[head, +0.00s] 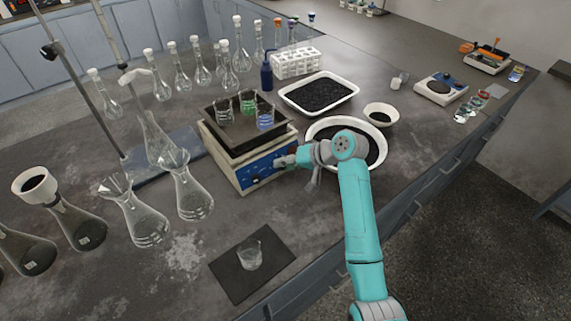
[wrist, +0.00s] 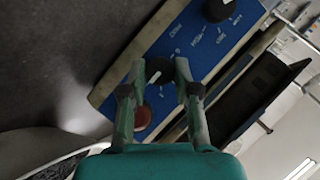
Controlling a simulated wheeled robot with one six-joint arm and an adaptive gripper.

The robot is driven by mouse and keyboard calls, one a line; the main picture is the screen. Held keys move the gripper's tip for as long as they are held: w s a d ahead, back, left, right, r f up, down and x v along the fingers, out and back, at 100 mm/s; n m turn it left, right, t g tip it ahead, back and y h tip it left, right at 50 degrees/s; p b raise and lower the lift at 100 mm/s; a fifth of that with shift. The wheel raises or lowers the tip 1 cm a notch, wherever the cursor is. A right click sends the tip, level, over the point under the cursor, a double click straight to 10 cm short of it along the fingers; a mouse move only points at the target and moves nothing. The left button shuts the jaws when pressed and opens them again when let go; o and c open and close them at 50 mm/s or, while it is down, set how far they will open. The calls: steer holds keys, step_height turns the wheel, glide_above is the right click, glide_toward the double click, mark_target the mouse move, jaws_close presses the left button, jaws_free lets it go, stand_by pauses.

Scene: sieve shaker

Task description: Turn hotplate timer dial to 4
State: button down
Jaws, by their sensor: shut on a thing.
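The hotplate (head: 240,177) stands on the bench with a blue front panel (head: 262,168); the panel also shows tilted in the wrist view (wrist: 185,45). My gripper (head: 287,161) is at the right part of this panel. In the wrist view my gripper (wrist: 159,75) has its two fingers on either side of a black dial (wrist: 158,71) with a light pointer mark, shut on it. A second black dial (wrist: 217,9) is at the top edge, clear of the fingers. The panel lettering is too small to read, so the held dial's setting cannot be told.
A reddish round knob or button (wrist: 142,117) lies beside the left finger. Beakers with green (head: 247,101) and blue (head: 265,118) liquid stand on the hotplate. A white bowl of dark grains (head: 318,127) sits close behind my wrist. Glass flasks (head: 191,196) stand left.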

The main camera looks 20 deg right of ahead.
steer(key=c, duration=0.9)
jaws_free()
steer(key=shift+o, duration=0.2)
steer(key=v, duration=1.2)
steer(key=shift+f, duration=0.1)
